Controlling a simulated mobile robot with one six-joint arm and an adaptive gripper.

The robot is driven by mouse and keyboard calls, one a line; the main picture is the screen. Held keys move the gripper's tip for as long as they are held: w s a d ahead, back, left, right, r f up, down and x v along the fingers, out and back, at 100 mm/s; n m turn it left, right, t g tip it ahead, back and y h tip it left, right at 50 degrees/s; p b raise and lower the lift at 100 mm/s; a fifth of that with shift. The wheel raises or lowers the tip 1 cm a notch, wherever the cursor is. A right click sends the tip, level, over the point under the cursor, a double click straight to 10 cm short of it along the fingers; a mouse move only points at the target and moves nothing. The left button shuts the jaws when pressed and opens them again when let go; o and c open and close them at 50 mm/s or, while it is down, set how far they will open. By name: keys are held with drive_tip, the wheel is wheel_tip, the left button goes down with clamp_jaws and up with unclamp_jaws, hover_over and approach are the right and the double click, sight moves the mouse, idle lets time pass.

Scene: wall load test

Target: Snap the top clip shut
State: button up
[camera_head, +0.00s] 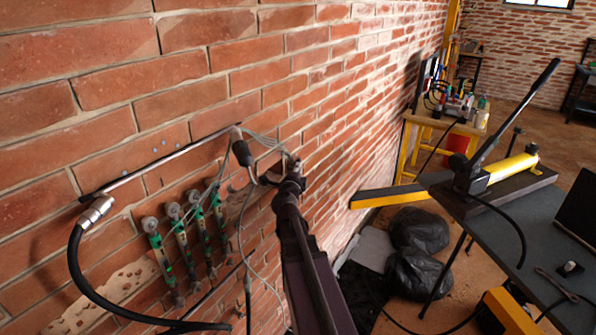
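My dark arm rises from the bottom centre to the brick wall. My gripper (272,178) is at its end, close to the wall and just right of a black cylindrical connector (242,153). The gripper is small and dark here, and I cannot tell whether its fingers are open or shut. A slim metal bar (165,161) runs slantwise along the wall, with thin grey cables (262,139) gathered at its upper right end. I cannot make out the top clip for certain; it may be among the cables and connector or hidden by my gripper.
A black hose (78,268) with a metal fitting (97,212) loops at left. At right, a dark table (558,226) holds a yellow hand pump (512,168). Black bags (418,229) lie on the floor.

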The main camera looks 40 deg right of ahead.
drive_tip(key=o, duration=0.4)
drive_tip(key=shift+c, duration=0.2)
drive_tip(key=v, duration=0.7)
drive_tip(key=shift+s+a, duration=0.15)
drive_tip(key=shift+a, duration=0.05)
drive_tip(key=shift+s, duration=0.15)
idle(0.4)
